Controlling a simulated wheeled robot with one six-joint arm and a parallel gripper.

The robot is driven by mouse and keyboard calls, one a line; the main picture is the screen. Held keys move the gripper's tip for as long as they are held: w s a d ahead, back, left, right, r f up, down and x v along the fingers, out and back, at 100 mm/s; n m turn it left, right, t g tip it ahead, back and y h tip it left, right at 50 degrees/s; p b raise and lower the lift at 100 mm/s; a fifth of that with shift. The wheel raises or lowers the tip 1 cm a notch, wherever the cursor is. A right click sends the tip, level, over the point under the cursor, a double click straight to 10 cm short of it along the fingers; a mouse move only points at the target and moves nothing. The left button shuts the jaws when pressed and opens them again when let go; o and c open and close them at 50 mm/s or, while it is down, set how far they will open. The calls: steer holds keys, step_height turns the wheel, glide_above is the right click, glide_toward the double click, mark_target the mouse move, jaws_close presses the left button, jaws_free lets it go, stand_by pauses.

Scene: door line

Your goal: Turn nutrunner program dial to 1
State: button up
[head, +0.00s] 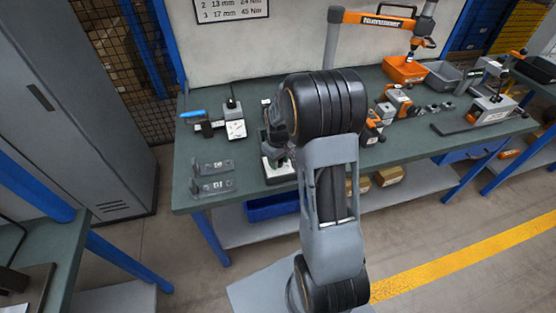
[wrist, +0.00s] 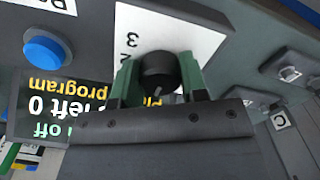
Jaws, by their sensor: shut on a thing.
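The black round program dial (wrist: 158,72) shows in the wrist view with a pale pointer mark on its face. It sits on a white plate (wrist: 185,30) that bears the numerals 3 and 2; the rest of the scale is hidden. My gripper (wrist: 157,80) has its green fingers shut on the dial from both sides. A dark display (wrist: 65,105) left of it shows upside-down text, including "program", "left 0" and "off". In the head view my gripper (head: 275,140) is over the bench, and my arm hides the dial.
A blue button (wrist: 45,48) is left of the dial in the wrist view. On the green bench (head: 215,143) stand a blue-handled fixture (head: 233,120) and metal brackets (head: 212,177). The orange nutrunner arm (head: 375,20) hangs above an orange bin (head: 404,70) at the back right.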

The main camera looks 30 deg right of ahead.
steer(key=c, duration=0.3)
steer(key=m, duration=0.4)
steer(key=shift+m+b, duration=0.4)
steer(key=shift+m, duration=1.4)
steer(key=o, duration=0.9)
steer(key=shift+r, duration=0.1)
